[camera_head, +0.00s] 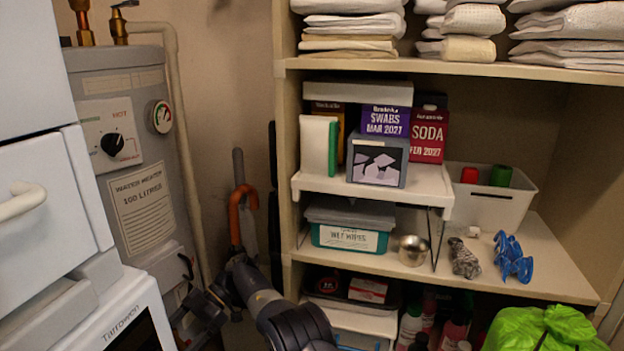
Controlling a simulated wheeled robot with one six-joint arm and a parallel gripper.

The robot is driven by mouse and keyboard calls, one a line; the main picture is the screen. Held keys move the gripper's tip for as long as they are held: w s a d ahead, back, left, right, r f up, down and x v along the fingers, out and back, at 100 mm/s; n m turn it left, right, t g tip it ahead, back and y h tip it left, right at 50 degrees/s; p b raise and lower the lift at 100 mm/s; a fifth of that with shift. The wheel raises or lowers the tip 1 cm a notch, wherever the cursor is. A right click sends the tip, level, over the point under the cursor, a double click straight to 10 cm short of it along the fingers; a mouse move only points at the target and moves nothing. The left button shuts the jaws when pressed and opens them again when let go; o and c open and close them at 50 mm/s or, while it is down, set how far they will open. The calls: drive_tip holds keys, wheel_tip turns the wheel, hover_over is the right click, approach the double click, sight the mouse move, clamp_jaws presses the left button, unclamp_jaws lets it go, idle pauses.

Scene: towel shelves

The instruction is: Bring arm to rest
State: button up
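My gripper (192,305) appears as a dark shape at the arm's left end, low beside the water heater (140,150). Its fingers are dark and small against a dim background, so I cannot tell whether they are open or shut. I see no object clearly held in it.
The shelf unit (452,69) stands close on the right with towels, boxes, a wet wipes tub (347,238) and a metal cup (413,250). An orange-handled umbrella (236,212) stands behind the arm. White appliances (45,235) fill the left. A green bag (545,330) sits lower right.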

drive_tip(key=f+m+t+y, duration=0.1)
drive_tip(key=f+m+t, duration=0.1)
drive_tip(key=m+t, duration=0.2)
drive_tip(key=w+f+m+t+y, duration=0.1)
drive_tip(key=f+m+t, duration=0.2)
drive_tip(key=m+t, duration=0.1)
drive_tip(key=w+f+m+t+y+p, duration=0.1)
drive_tip(key=f+m+t+y, duration=0.1)
drive_tip(key=m+t, duration=0.2)
drive_tip(key=shift+a+f+m+t, duration=0.15)
drive_tip(key=shift+a+m+t, duration=0.25)
drive_tip(key=shift+t, duration=0.5)
drive_tip(key=b, duration=0.1)
drive_tip(key=m+t+b, duration=0.1)
drive_tip(key=b, duration=0.1)
drive_tip(key=shift+w+d, duration=0.1)
drive_tip(key=shift+w, duration=0.15)
drive_tip(key=m+t+h+b, duration=0.1)
drive_tip(key=m+t+b, duration=0.1)
drive_tip(key=b, duration=0.3)
drive_tip(key=shift+w+d, duration=0.1)
drive_tip(key=shift+w+r+m+t+h+b, duration=0.2)
drive_tip(key=shift+m+t+h+b, duration=0.4)
drive_tip(key=shift+b, duration=0.7)
